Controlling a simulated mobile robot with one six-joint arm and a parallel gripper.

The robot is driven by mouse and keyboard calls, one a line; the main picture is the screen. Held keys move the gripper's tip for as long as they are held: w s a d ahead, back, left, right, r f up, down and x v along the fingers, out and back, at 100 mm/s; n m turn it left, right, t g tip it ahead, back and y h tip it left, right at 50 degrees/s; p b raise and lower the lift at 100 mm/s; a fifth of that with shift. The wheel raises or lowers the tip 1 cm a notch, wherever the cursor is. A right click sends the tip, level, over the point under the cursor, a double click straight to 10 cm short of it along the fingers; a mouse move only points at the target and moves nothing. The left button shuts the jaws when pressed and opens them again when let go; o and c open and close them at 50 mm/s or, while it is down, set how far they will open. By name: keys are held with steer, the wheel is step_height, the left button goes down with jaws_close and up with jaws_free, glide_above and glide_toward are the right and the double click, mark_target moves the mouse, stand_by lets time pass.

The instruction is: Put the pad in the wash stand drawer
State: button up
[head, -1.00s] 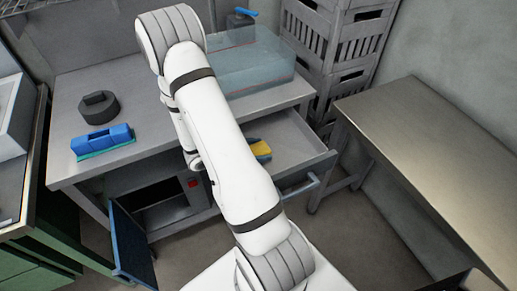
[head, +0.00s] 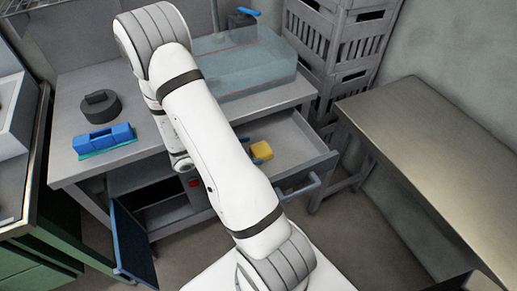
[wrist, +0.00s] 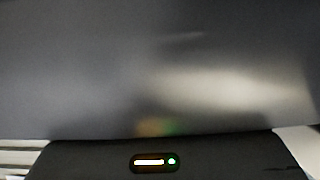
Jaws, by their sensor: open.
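A yellow block (head: 261,151), which looks like the pad, lies inside the open wash stand drawer (head: 300,150), close to my arm's edge. A blue block with a teal underside (head: 104,138) lies on the wash stand top at the left. My arm crosses the middle of the head view and hides the end that bears my gripper. In the wrist view the dark body of my gripper (wrist: 215,155), with small lights, shows along the bottom. Its fingertips do not show. A blurred grey surface fills the rest, very close. Nothing is seen held.
The wash stand (head: 75,100) also bears a dark round weight (head: 100,107) and a clear basin (head: 245,68). A blue cabinet door (head: 133,240) hangs open below. Grey crates (head: 345,50) are stacked behind. A bare metal table (head: 430,140) stands right.

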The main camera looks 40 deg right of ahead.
steer(key=v, duration=0.7)
steer(key=shift+a+r, duration=0.15)
steer(key=shift+a, duration=0.05)
